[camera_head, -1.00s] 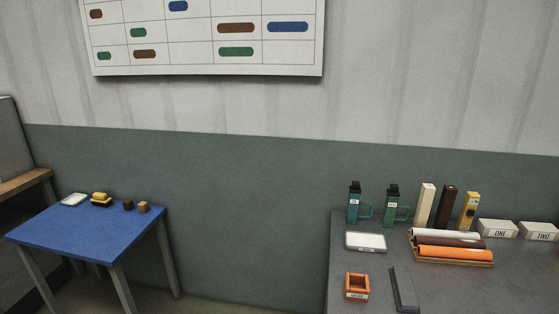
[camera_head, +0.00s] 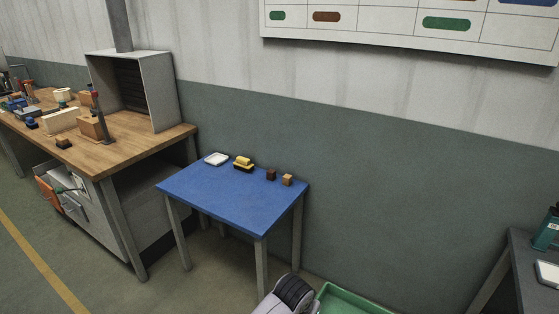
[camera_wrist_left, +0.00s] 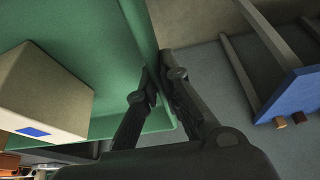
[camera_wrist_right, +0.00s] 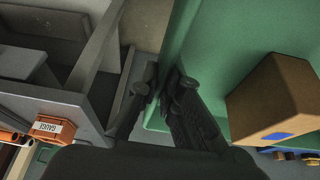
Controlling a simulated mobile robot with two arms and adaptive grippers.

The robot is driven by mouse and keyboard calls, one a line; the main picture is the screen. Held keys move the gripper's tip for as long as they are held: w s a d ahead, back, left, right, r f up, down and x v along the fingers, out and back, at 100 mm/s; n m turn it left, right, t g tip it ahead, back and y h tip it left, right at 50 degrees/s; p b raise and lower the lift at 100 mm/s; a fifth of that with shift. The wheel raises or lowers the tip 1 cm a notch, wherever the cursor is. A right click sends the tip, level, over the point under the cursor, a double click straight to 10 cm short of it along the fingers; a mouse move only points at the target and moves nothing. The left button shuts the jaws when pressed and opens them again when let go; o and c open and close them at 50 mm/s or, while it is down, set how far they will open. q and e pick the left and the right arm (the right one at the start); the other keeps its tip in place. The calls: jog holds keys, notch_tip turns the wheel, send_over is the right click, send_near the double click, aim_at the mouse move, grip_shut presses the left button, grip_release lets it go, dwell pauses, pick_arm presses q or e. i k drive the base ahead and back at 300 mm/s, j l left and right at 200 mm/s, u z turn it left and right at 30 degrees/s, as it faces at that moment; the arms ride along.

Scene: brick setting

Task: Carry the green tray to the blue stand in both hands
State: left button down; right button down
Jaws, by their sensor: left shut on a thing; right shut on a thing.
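The green tray (camera_head: 345,302) shows only its corner and rim at the bottom of the head view, next to my grey left arm. In the left wrist view my left gripper (camera_wrist_left: 162,82) is shut on the wall of the green tray (camera_wrist_left: 95,35). In the right wrist view my right gripper (camera_wrist_right: 160,84) is shut on the opposite wall of the tray (camera_wrist_right: 215,50). A box with a blue mark (camera_wrist_left: 40,90) lies in the tray; a brown box side (camera_wrist_right: 270,100) shows from the right wrist. The blue stand (camera_head: 230,205) is a blue-topped table ahead, apart from the tray.
Along the back of the blue stand are a white dish (camera_head: 216,159), a yellow-and-black item (camera_head: 243,164) and two small brown blocks (camera_head: 287,180). The front of its top is bare. A wooden workbench (camera_head: 150,148) stands left; a dark table (camera_head: 530,285) is at right.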

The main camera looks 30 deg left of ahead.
aim_at(222, 191)
jog(key=j, duration=0.85)
jog(key=i+j, duration=0.15)
jog(key=j, duration=0.7)
jog(key=i+j, duration=0.1)
jog(key=j, duration=0.25)
jog(key=i+j, duration=0.15)
jog(key=j, duration=0.2)
jog(key=i+j, duration=0.1)
jog(key=j, duration=0.25)
jog(key=i+j, duration=0.15)
jog(key=j, duration=0.2)
jog(key=i+j, duration=0.1)
jog(key=j, duration=0.2)
jog(key=i+j, duration=0.2)
jog(key=j, duration=0.15)
jog(key=i+j, duration=0.2)
jog(key=j, duration=0.2)
jog(key=i+j, duration=0.25)
jog(key=k+j+u, duration=0.05)
jog(key=j, duration=0.1)
